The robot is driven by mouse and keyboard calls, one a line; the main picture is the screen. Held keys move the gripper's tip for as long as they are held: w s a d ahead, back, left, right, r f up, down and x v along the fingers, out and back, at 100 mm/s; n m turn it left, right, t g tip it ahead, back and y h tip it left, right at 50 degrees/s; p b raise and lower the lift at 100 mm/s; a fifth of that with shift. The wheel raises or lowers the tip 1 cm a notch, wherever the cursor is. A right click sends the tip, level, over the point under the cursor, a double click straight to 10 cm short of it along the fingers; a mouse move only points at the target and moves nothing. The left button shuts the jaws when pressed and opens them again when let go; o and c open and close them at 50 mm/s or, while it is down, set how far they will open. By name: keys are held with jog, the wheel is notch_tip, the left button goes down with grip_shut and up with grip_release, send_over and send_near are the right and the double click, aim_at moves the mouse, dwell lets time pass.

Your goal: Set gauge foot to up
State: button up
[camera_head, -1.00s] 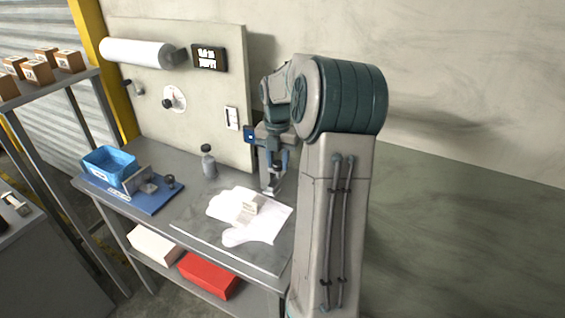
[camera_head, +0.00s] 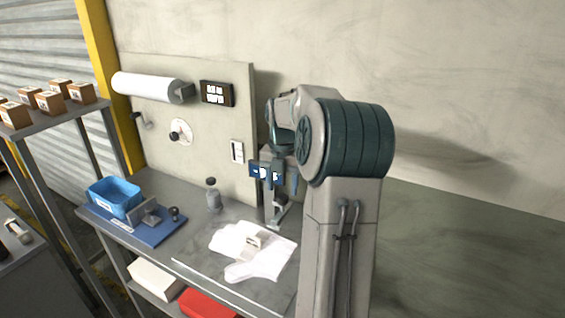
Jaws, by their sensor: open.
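A small fixture on a blue board (camera_head: 163,233) has a grey upright plate (camera_head: 144,211) and a dark knob (camera_head: 174,213). I cannot tell for sure which part is the gauge foot or how it is set. My gripper (camera_head: 277,217) hangs over the back right of the bench, fingers down, open and apparently empty. It is right of the grey bottle (camera_head: 213,196) and behind the white glove (camera_head: 262,262), well apart from the blue board. My arm hides part of the bench's right side.
A blue bin (camera_head: 114,197) stands at the bench's left end. A back panel carries a white roll (camera_head: 146,87), a dark display (camera_head: 217,94), a round dial (camera_head: 181,132) and a white switch plate (camera_head: 237,151).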

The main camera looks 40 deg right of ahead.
notch_tip(320, 180, up, 10)
jog(key=shift+r, duration=0.25)
dwell(0.3)
jog(key=shift+a, duration=0.15)
